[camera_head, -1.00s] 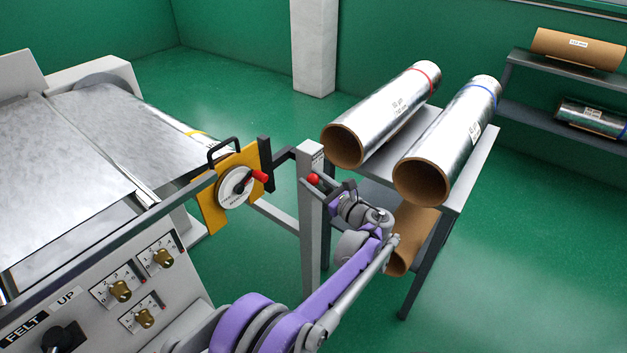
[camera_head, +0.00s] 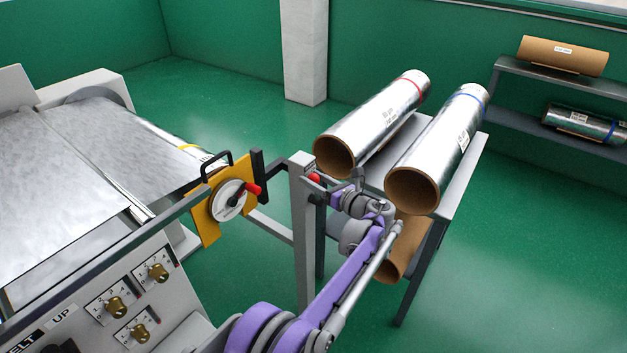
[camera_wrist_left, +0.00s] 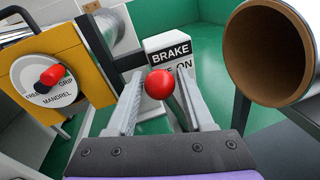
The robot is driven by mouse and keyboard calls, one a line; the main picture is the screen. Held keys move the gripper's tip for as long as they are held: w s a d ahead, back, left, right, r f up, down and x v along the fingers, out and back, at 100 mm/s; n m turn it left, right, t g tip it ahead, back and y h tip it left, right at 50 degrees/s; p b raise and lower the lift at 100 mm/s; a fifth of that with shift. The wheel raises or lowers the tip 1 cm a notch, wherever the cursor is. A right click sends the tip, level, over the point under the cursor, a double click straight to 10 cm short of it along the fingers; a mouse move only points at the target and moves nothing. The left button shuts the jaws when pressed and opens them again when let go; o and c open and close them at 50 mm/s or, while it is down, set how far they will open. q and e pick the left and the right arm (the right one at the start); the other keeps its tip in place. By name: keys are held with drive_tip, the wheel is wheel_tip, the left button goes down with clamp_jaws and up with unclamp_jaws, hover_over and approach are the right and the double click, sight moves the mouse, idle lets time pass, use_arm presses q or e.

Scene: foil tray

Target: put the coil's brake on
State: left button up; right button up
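A red ball knob (camera_head: 314,178) sits at the grey post (camera_head: 303,230), just below its top. In the left wrist view the knob (camera_wrist_left: 160,84) is between my left gripper's two fingertips, close to both. A white label reading BRAKE (camera_wrist_left: 169,52) is behind it; its lower line ends in ON and is partly covered. The silver coil (camera_head: 195,152) is at the left, behind a yellow plate (camera_head: 209,231). My right gripper is out of view.
The yellow plate carries a white MANDREL dial (camera_head: 228,200) with a red-tipped handle, left of the post. Two foil rolls (camera_head: 375,125) (camera_head: 440,145) lie on a grey rack (camera_head: 462,182) close beyond my left gripper. Green floor is clear at right.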

use_arm(q)
drive_tip(key=shift+o, duration=1.2)
drive_tip(key=shift+s, duration=0.1)
drive_tip(key=v, duration=1)
drive_tip(key=shift+s+d, duration=0.2)
drive_tip(key=shift+d, duration=0.1)
drive_tip(key=shift+r, duration=0.1)
